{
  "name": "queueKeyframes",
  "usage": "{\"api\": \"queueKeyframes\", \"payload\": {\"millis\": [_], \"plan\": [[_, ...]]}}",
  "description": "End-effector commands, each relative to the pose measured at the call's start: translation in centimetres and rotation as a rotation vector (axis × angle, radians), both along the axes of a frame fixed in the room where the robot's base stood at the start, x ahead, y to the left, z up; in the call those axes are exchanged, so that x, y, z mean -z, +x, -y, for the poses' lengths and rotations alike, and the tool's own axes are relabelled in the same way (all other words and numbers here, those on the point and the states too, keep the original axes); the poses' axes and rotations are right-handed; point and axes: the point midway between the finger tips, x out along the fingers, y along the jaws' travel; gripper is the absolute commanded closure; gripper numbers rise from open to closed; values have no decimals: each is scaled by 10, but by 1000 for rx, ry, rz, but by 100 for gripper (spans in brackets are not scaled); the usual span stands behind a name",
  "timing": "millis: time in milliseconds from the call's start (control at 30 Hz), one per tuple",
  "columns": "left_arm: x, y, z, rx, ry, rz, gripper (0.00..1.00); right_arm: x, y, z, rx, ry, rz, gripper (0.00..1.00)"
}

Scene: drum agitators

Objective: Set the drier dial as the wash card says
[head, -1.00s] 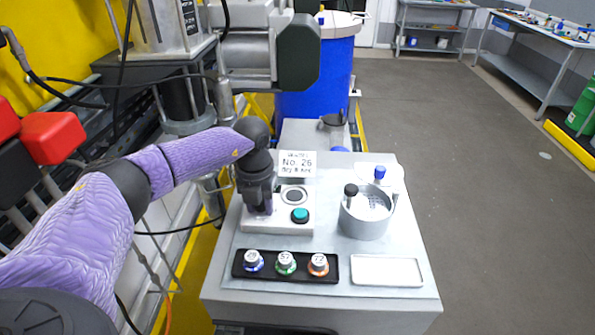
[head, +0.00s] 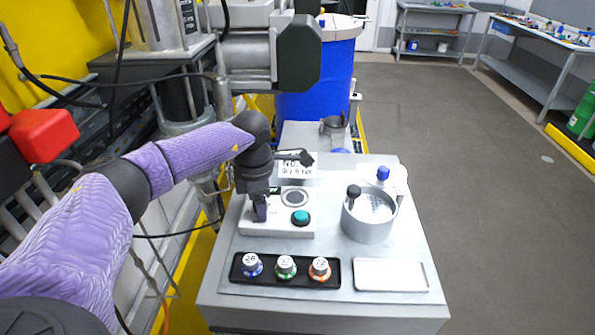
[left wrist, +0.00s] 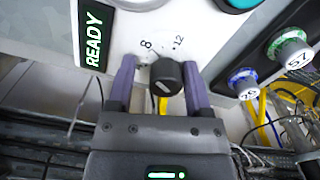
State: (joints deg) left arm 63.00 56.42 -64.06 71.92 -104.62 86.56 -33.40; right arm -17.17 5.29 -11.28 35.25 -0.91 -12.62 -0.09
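The drier (head: 280,227) is a white box with a teal button (head: 300,217) and a round grey ring (head: 294,197). Its lit READY display (left wrist: 94,38) shows in the left wrist view. The dial (left wrist: 166,80) is a black knob with a white line, near the printed marks 8 and 12. My left gripper (left wrist: 162,82) is open, one finger on each side of the knob, with a gap at the left finger. In the head view my left gripper (head: 259,208) hides the dial. The wash card (head: 297,170) stands behind, partly covered; its lower line seems to read dry 8 min. My right gripper is out of view.
A black rack (head: 240,279) holds numbered caps: blue 26, green 57 and an orange one. A grey round pot (head: 366,222) and a white tray (head: 391,275) stand at the right. A grey machine (head: 255,62) hangs over the far left.

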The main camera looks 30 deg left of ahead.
Motion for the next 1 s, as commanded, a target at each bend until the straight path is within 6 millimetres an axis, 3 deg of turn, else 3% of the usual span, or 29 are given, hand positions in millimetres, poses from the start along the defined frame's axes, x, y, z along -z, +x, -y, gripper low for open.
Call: {"api": "queueKeyframes", "payload": {"millis": [267, 700, 1000], "plan": [[-3, -1, 0, -1, 1, -4, 35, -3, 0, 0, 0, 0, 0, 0], [-62, -1, 0, -1, 1, -2, 35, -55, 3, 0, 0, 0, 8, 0], [-60, -1, 0, -1, 1, -4, 35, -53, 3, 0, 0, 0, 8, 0]]}}
